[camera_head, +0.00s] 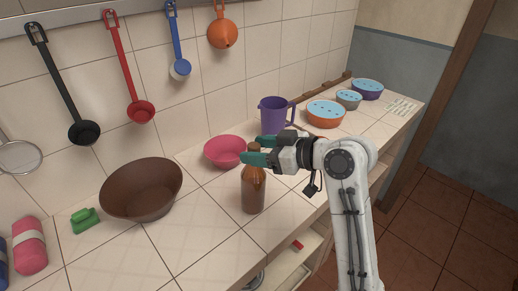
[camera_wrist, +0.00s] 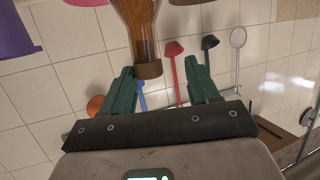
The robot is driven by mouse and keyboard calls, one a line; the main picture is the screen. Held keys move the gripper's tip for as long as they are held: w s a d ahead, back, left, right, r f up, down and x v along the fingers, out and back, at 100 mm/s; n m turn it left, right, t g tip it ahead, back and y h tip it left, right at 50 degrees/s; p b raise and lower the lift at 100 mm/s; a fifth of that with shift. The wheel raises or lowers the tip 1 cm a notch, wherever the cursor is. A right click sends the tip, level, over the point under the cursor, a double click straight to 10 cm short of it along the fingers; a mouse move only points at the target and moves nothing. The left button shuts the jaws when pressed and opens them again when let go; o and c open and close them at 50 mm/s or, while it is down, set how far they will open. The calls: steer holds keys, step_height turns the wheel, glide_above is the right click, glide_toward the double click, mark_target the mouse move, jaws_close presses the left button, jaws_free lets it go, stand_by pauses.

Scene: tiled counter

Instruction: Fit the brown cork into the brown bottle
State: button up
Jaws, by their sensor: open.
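The brown bottle (camera_head: 253,193) stands upright on the counter, its amber glass also showing at the top of the wrist view (camera_wrist: 138,22). The brown cork (camera_wrist: 148,70) sits at the bottle's mouth, in line with the neck; how deep it is seated I cannot tell. Its top also shows in the head view (camera_head: 253,147). My gripper (camera_head: 255,149) is at the height of the bottle's top, its green fingers on either side of the cork. In the wrist view the gripper (camera_wrist: 160,74) is open, with a gap clearly visible on the cork's right side.
A pink bowl (camera_head: 225,151) and a purple jug (camera_head: 275,113) stand behind the bottle. A large brown bowl (camera_head: 142,190) and a green object (camera_head: 85,220) are to the left. Lidded bowls (camera_head: 326,114) stand farther right. Counter in front of the bottle is clear.

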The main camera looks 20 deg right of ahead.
steer(key=b+v, duration=0.1)
steer(key=v, duration=0.9)
steer(key=shift+s+d, duration=0.2)
steer(key=shift+s, duration=0.05)
steer(key=s+a+f+m+g+h, duration=0.1)
steer(key=s+f+m+g, duration=0.15)
steer(key=f, duration=0.45)
steer(key=s+f+m+g+h, duration=0.1)
steer(key=s+f+h, duration=0.1)
steer(key=s+f, duration=0.35)
steer(key=s+a+f+m+g+h, duration=0.1)
steer(key=s+f, duration=0.1)
steer(key=f, duration=0.7)
steer(key=s+d+f+m+g+h, duration=0.1)
steer(key=s+f+g+h, duration=0.1)
steer(key=s+f, duration=0.3)
steer(key=s+d+f+m+g+h, duration=0.1)
steer(key=s+f+g, duration=0.3)
steer(key=s, duration=0.9)
step_height(320, 180, down, 2)
steer(key=shift+s+d+f+m+h, duration=0.15)
steer(key=shift+d+f+m+h, duration=0.1)
steer(key=shift+m+h, duration=0.45)
